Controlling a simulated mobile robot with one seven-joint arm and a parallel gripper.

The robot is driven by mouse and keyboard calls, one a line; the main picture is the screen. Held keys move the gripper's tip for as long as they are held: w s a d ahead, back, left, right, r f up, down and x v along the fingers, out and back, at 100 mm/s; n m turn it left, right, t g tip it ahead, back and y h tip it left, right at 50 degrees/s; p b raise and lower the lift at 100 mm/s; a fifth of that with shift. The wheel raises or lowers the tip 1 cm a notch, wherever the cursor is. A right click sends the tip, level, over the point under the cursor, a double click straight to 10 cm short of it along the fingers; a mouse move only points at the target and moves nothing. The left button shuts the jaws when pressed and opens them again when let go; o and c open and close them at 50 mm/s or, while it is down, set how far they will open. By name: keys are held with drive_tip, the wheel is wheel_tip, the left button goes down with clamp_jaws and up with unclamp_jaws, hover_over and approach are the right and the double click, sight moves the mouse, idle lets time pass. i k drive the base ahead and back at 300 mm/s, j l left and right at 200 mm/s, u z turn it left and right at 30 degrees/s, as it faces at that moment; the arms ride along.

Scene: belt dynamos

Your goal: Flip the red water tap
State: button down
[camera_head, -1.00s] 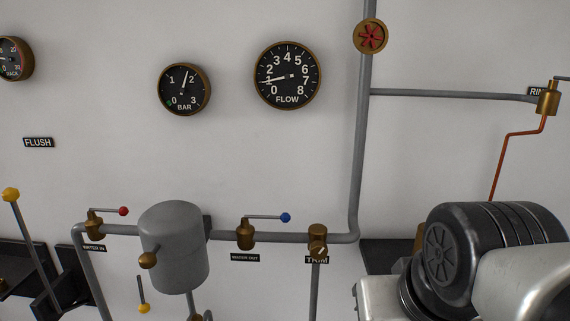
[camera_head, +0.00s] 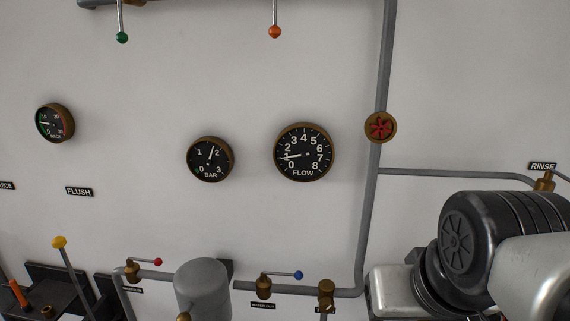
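The red water tap (camera_head: 158,262) is a small red knob on a thin lever, fixed to a brass valve body (camera_head: 132,271) at the lower left of the head view. Its lever points right, roughly level, and a label below it appears to read "WATER IN". My arm fills the lower right of the view. My gripper cannot be made out, and nothing of mine touches the tap.
A grey cylinder (camera_head: 203,287) stands right of the red tap, then a blue-knobbed tap (camera_head: 298,275). A yellow-knobbed lever (camera_head: 59,243) rises on the left. A red handwheel (camera_head: 380,127) sits on the vertical pipe. Green (camera_head: 122,38) and orange (camera_head: 275,32) knobs hang above.

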sight(158, 261)
drive_tip(key=u, duration=1.35)
drive_tip(key=i+j+u, duration=0.15)
drive_tip(key=i, duration=0.4)
drive_tip(key=i+j+u, duration=0.15)
drive_tip(key=i, duration=0.4)
